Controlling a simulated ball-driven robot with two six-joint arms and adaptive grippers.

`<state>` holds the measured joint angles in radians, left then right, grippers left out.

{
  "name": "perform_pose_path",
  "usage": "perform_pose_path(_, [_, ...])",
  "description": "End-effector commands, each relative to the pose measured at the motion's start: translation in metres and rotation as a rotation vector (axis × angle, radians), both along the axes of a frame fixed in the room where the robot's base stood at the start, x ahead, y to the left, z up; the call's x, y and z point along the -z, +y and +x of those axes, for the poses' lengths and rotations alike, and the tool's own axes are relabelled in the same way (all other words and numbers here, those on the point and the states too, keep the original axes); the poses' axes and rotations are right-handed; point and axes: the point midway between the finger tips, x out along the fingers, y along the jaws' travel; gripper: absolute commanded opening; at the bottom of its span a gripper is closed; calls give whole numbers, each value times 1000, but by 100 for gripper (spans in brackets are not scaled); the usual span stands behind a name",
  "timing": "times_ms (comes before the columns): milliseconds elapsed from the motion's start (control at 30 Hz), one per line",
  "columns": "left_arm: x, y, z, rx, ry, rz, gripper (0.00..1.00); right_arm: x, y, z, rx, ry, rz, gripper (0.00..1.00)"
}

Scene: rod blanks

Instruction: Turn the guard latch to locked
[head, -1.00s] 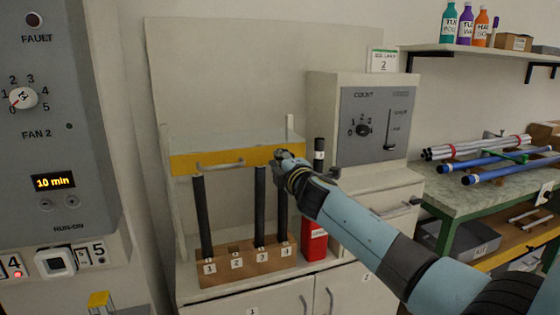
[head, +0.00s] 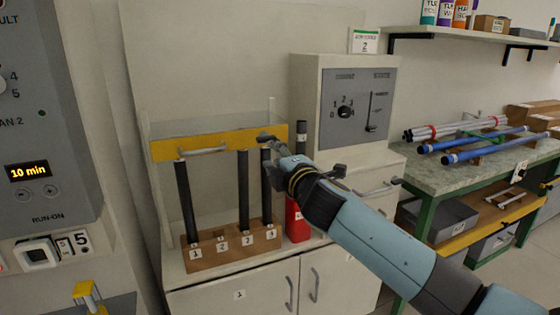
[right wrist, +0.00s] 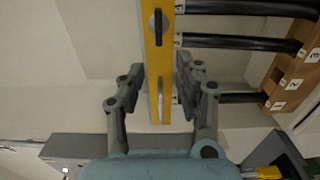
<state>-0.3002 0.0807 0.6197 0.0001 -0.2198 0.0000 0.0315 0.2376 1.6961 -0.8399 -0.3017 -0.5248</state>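The guard is a clear cover with a yellow front bar (head: 166,152) and a pale bow handle (head: 202,150), above a rack of dark rods. The guard latch (right wrist: 158,27) shows in the right wrist view as a dark lever on a pale round plate, its length along the yellow bar. In the head view the latch is largely hidden by my right gripper (head: 268,140), at the bar's right end. In the right wrist view my right gripper (right wrist: 158,75) is open and empty, its fingers apart on either side of the bar in the picture. My left gripper is out of view.
A wooden rack (head: 233,246) holds dark rods below the guard. A red container (head: 297,222) stands right of it, near my arm. A grey control panel (head: 357,105) is to the right, and a bench (head: 470,168) with rods beyond.

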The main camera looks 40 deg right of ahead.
Motion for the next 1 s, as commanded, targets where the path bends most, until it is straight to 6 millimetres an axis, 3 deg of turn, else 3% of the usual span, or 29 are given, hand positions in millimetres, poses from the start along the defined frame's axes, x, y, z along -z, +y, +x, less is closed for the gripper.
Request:
perform_pose_path(100, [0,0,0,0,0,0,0,1,4,-19,0,1,-2,34])
perform_pose_path(233, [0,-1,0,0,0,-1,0,0,7,-29,0,0,-1,34])
perform_pose_path(833, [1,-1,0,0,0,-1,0,2,7,-31,0,3,0,34])
perform_pose_path(933, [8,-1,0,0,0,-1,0,25,9,-39,2,31,8,34])
perform_pose_path(1000, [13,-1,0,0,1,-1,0,58,8,-46,10,82,24,34])
